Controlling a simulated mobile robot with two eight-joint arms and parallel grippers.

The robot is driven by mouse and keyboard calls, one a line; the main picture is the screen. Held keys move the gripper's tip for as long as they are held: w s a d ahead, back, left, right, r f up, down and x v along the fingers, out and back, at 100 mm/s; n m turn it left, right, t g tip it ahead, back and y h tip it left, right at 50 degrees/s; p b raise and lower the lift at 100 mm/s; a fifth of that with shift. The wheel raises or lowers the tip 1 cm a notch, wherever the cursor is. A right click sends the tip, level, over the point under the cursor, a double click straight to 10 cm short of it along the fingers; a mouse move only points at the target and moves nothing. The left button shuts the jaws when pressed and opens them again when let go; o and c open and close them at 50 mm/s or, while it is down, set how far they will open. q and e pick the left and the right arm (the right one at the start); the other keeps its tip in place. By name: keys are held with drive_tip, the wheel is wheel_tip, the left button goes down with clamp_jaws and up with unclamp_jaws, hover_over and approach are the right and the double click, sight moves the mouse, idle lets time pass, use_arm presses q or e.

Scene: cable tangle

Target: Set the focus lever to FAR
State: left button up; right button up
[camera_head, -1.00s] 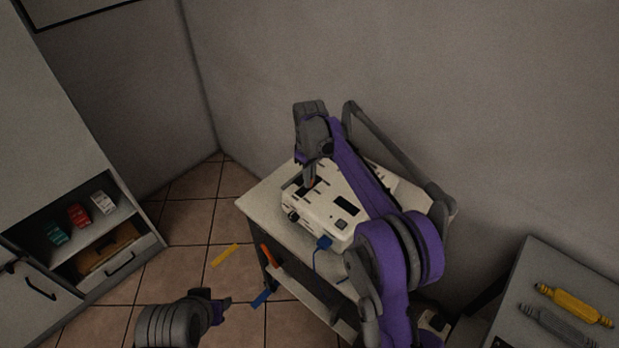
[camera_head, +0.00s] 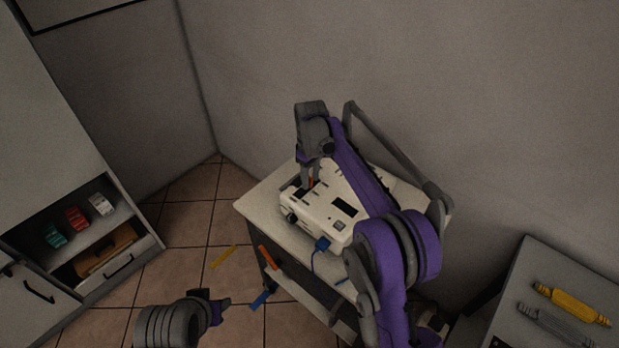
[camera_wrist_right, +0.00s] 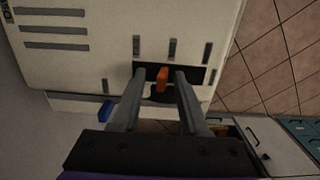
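The white projector (camera_head: 322,215) sits on a small white cart (camera_head: 255,205). In the right wrist view its top (camera_wrist_right: 110,45) shows a dark slot with an orange focus lever (camera_wrist_right: 162,79) standing in it; the lever also shows small in the head view (camera_head: 311,183). My right gripper (camera_wrist_right: 160,74) points down at the slot, fingers apart, one on each side of the lever. A gap shows between the lever and each finger. I cannot read a FAR label. My left gripper (camera_head: 222,303) is low at the bottom left, away from the projector; its fingers are too small to judge.
A blue plug with cable (camera_head: 322,244) is at the projector's front. Blue, orange and yellow strips lie lower, near the cart's left side. A cabinet (camera_head: 60,130) stands at the left. A grey table (camera_head: 560,270) at the right holds a yellow tool (camera_head: 573,304). Walls close off the back.

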sight(310, 178)
wheel_tip(310, 178, up, 11)
drive_tip(key=p, duration=0.1)
idle(0.6)
drive_tip(key=shift+f, duration=0.1)
